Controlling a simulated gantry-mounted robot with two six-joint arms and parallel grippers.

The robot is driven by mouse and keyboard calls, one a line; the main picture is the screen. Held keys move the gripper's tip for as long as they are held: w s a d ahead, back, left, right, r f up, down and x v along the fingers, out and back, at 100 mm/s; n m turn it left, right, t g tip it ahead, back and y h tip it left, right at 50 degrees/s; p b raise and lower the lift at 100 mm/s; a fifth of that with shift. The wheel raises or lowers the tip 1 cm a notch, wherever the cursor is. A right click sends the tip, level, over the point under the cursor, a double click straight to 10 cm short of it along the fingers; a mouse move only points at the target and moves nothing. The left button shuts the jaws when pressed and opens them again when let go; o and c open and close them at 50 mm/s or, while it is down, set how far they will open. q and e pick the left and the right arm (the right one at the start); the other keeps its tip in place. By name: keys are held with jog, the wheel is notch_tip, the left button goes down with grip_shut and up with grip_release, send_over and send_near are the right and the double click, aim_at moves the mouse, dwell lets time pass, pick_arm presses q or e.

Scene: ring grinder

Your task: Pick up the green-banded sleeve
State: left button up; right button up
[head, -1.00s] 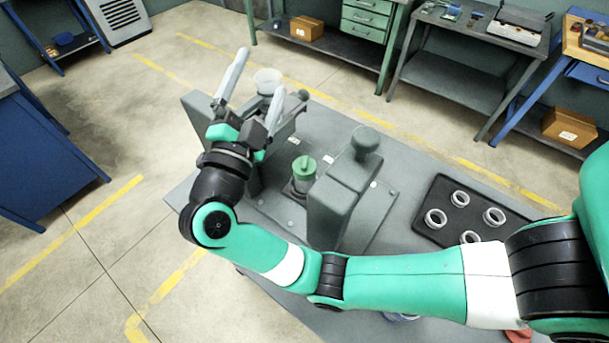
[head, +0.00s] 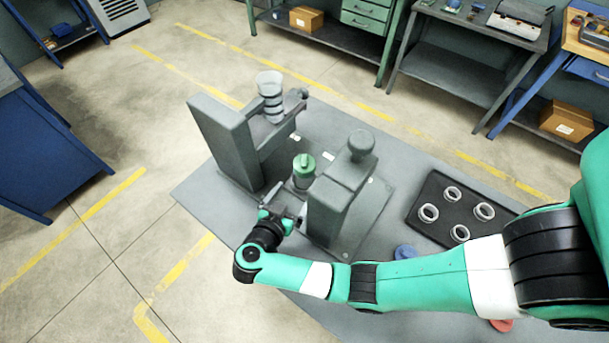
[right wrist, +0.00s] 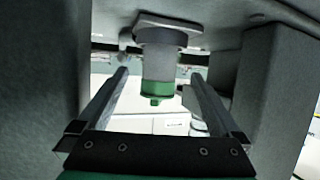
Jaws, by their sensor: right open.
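The green-banded sleeve (head: 303,168) stands upright on the grey machine between its two grey upright blocks. In the right wrist view, which looks upside down, the sleeve (right wrist: 158,68) shows a grey body with a green band at its free end and a small green knob. My right gripper (head: 292,212) is low at the machine's near side, just in front of the sleeve. In the right wrist view the fingers of the right gripper (right wrist: 160,74) are spread, one on each side of the sleeve, with gaps on both sides. My left gripper is out of view.
A tall grey block (head: 222,143) stands left of the sleeve and another block (head: 335,205) right of it, leaving a narrow gap. A clear cup stack (head: 269,95) stands behind. A black tray (head: 440,222) with several rings lies right. A blue object (head: 405,252) sits near my arm.

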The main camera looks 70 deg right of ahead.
aim_at(301, 180)
jog(key=shift+d, duration=1.85)
jog(key=b+x, duration=0.2)
jog(key=x, duration=0.2)
jog(key=shift+d+f, duration=0.15)
jog(key=shift+d, duration=0.5)
jog(key=c, duration=1)
notch_tip(301, 180, up, 10)
jog(key=p, duration=0.5)
